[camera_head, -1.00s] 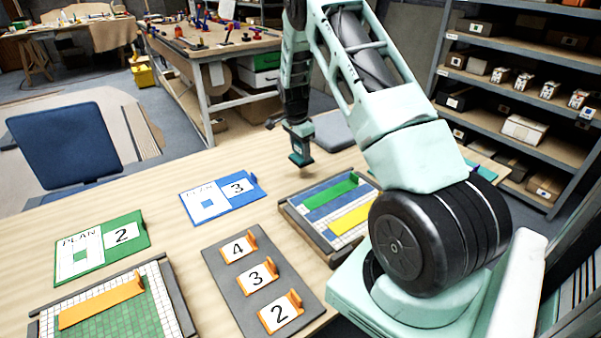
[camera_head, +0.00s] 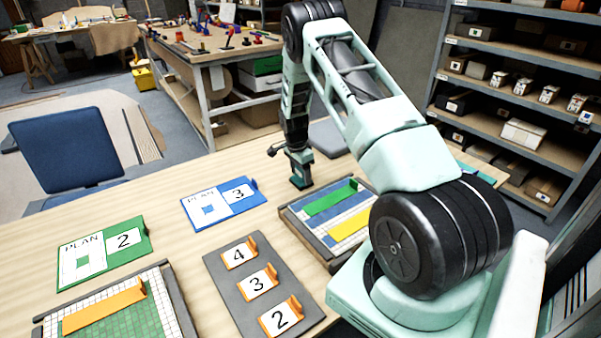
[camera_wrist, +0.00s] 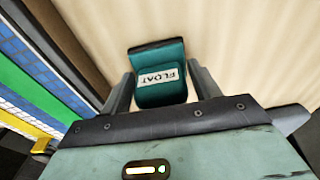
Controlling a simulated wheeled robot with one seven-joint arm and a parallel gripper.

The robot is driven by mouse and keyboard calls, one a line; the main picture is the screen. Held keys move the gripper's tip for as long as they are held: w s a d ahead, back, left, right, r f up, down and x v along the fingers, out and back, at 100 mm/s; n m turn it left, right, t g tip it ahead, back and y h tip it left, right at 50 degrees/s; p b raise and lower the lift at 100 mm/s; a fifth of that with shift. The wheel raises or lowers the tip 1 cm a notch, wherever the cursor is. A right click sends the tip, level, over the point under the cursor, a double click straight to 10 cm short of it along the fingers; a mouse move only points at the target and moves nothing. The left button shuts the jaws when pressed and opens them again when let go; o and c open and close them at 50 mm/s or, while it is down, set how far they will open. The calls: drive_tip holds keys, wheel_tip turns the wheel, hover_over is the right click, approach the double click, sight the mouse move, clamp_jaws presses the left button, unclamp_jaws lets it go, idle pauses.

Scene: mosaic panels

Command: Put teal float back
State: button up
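The teal float (camera_head: 301,182) is a small block with a white "FLOAT" label; in the wrist view the float (camera_wrist: 161,92) sits between my two fingers. My gripper (camera_wrist: 162,88) is shut on it, one finger on each side. In the head view my gripper (camera_head: 299,160) points down and holds the float at or just above the wooden table (camera_head: 240,165). I cannot tell whether its bottom touches the table. A grey pad (camera_head: 328,138) lies behind it, partly hidden by my arm.
A mosaic panel (camera_head: 291,214) with green and yellow strips lies close in front. A blue plan card (camera_head: 200,207), a green plan card (camera_head: 100,255), a grey rack of number tiles (camera_head: 222,285) and another panel (camera_head: 170,290) stand left. Bare table lies around the float.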

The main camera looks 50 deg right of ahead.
sight(297, 181)
drive_tip(key=shift+o, duration=0.3)
drive_tip(key=shift+r, duration=0.1)
wheel_tip(297, 181, up, 12)
drive_tip(key=a+b, duration=0.2)
drive_tip(key=s+a+r+n+y, duration=0.1)
drive_tip(key=s+a+r+n, duration=0.3)
drive_tip(key=a, duration=0.7)
drive_tip(key=a+r+n+y, duration=0.15)
drive_tip(key=a+n, duration=0.35)
drive_tip(key=a, duration=0.6)
drive_tip(key=s+a+r+n, duration=0.2)
drive_tip(key=a+r+n, duration=0.25)
drive_tip(key=a, duration=0.75)
drive_tip(key=s+a+n, duration=0.4)
drive_tip(key=s+n, duration=0.1)
drive_tip(key=s, duration=0.3)
drive_tip(key=s+a+n, duration=0.4)
drive_tip(key=s+n, duration=0.1)
drive_tip(key=s, duration=0.3)
drive_tip(key=s+a+r+n, duration=0.1)
drive_tip(key=s+a+n, duration=0.3)
drive_tip(key=s, duration=0.4)
drive_tip(key=shift+s+a+n, duration=0.35)
drive_tip(key=shift+n, duration=0.2)
drive_tip(key=shift+r+h, duration=0.1)
drive_tip(key=shift+h, duration=0.15)
